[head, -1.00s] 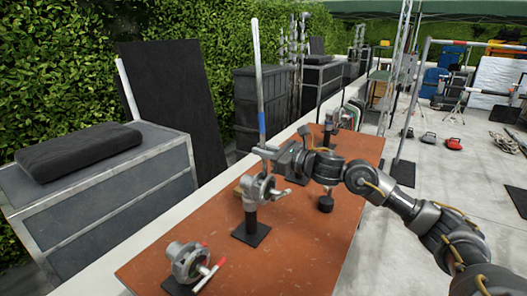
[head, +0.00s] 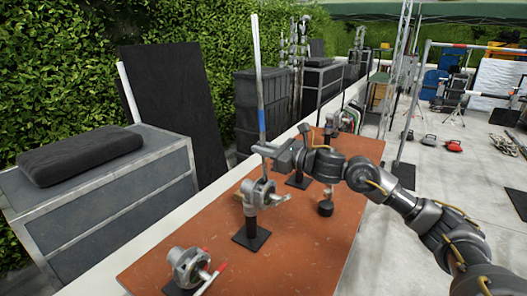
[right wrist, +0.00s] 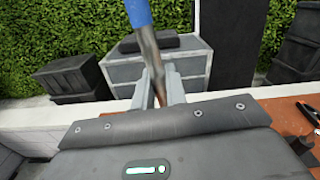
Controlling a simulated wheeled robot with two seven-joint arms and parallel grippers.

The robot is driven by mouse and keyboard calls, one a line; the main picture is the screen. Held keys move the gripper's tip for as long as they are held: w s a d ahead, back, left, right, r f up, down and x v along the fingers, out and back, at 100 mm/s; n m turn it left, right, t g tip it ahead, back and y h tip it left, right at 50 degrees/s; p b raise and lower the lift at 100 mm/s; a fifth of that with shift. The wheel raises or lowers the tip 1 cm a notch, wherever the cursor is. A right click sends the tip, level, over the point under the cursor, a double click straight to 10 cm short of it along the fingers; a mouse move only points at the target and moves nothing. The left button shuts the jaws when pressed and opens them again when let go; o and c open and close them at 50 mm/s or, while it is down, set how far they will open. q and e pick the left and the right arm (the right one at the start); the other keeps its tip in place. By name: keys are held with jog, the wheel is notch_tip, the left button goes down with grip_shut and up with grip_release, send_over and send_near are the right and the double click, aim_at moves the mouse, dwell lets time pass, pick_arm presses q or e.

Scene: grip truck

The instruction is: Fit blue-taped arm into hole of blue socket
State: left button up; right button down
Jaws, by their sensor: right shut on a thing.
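The arm is a long grey metal rod (head: 258,70) with a band of blue tape (head: 261,122) low on it. It stands nearly upright. My right gripper (head: 268,150) is shut on the rod just below the tape. In the right wrist view the rod (right wrist: 152,65) passes between the two fingers (right wrist: 158,92). A grey clamp-like socket (head: 258,194) on a dark stand is directly below the gripper. Whether the rod's lower end touches it or is in its hole cannot be told. No blue marking shows clearly on it. My left gripper is not in view.
Another socket with a red handle (head: 188,268) sits at the near end of the orange-brown table (head: 305,250). More stands and a dark weight (head: 325,209) are behind and right of the middle socket. A grey case (head: 100,205) with a black cushion is left.

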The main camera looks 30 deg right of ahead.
aim_at(262, 126)
jog(key=shift+s+a+r+p, duration=0.15)
jog(key=shift+r+p, duration=0.75)
jog(key=shift+r, duration=0.85)
jog(key=shift+s+a+r+p, duration=0.15)
jog(key=shift+r+p, duration=0.7)
jog(key=shift+r, duration=0.9)
jog(key=shift+w, duration=0.1)
